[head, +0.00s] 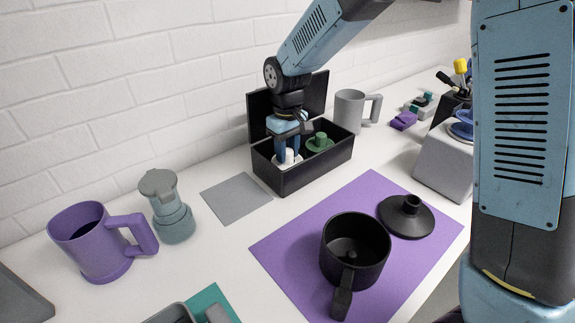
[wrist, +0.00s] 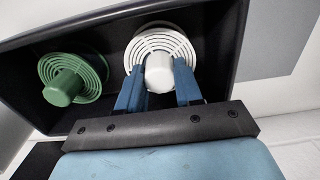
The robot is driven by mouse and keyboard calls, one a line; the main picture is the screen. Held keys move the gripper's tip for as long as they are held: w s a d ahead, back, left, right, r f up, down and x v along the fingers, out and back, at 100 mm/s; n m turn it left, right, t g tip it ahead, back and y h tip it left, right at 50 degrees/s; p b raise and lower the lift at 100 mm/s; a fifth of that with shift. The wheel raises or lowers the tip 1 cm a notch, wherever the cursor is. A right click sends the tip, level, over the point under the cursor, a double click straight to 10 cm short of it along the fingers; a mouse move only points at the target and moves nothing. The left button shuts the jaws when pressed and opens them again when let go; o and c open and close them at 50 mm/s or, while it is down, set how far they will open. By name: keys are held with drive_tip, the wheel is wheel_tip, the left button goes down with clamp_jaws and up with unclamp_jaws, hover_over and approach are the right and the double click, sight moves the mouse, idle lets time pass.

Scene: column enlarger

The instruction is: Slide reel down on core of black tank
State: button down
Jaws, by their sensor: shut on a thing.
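The black tank (head: 340,285) stands open on the purple mat (head: 290,250) in the head view, its handle towards the front. A short core (head: 351,253) shows inside it. A white reel (head: 284,165) is in the open black box (head: 318,172); its ribbed disc and hub show in the wrist view (wrist: 160,40). My gripper (head: 290,150) reaches down into the box, shut on the white reel's hub, with one blue finger on each side (wrist: 159,78). A green reel (head: 320,142) lies beside it in the box.
A black lid (head: 407,216) lies on the mat behind the tank. A purple jug (head: 93,243), a grey-green bottle (head: 170,213) and a grey sheet (head: 236,196) are at left. A grey jug (head: 350,110) stands behind the box. The box's raised lid is at its back.

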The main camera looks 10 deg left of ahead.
drive_tip(key=shift+r, duration=0.4)
idle(0.6)
drive_tip(key=shift+r, duration=3.2)
drive_tip(key=shift+r, duration=0.15)
drive_tip(key=shift+r, duration=1.05)
